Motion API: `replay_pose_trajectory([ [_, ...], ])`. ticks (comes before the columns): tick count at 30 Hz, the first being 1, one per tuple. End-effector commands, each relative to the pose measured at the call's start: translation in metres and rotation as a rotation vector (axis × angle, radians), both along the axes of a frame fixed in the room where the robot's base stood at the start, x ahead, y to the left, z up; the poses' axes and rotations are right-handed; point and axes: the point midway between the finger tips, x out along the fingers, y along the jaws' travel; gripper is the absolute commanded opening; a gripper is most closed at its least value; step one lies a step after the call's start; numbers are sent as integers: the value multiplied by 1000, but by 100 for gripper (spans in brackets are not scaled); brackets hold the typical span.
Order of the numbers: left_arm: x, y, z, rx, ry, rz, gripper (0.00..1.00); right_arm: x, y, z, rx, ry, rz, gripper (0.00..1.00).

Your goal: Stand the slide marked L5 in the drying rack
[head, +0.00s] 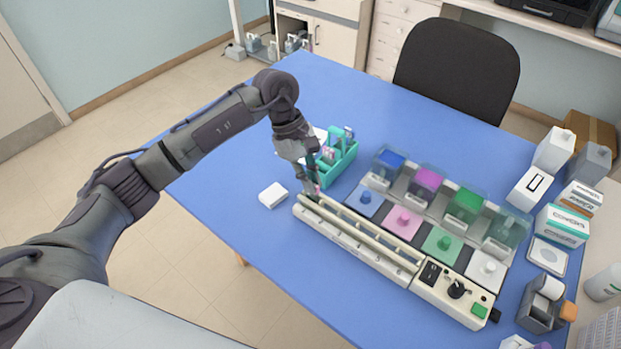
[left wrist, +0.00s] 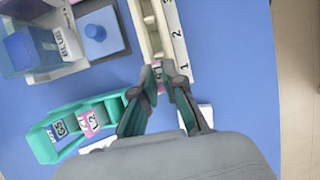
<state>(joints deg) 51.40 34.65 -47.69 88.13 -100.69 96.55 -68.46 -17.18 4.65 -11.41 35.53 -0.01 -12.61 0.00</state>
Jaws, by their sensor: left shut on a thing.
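My left gripper (head: 313,190) is shut on a slide with a pink label (left wrist: 157,72), at the left end of the long cream device. It also shows in the left wrist view (left wrist: 165,72). The label's marking is too small to read surely. The slide's lower part is hidden, so I cannot tell whether it touches the device. A teal rack (head: 343,163) stands just behind the gripper with several slides upright in it. In the left wrist view, some labels in the teal rack (left wrist: 40,137) are pink and one seems to read L2. My right gripper is not in view.
The cream device (head: 345,243) has two rails, numbered places and a knob. Coloured-lid jars (head: 428,180) and coloured blocks stand behind it. A small white box (head: 272,195) lies left of it. Boxes and bottles crowd the right edge; the blue table (head: 235,205) is clear at front left.

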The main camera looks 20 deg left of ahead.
Motion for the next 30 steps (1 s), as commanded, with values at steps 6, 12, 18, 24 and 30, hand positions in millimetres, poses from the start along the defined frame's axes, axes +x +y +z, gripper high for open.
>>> replay_pose_trajectory([
  [6, 0, 0, -2, 0, -1, 0, 0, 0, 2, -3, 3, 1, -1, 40],
  [12, 0, 0, -3, 0, 0, 0, 0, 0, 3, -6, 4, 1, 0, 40],
  [18, 0, 0, -3, 0, 0, 0, 36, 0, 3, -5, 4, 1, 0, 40],
  [24, 0, 0, -3, 0, 0, 0, 39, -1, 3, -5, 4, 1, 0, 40],
  [30, 1, 2, 3, -1, -2, 1, 39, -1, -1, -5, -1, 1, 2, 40],
])
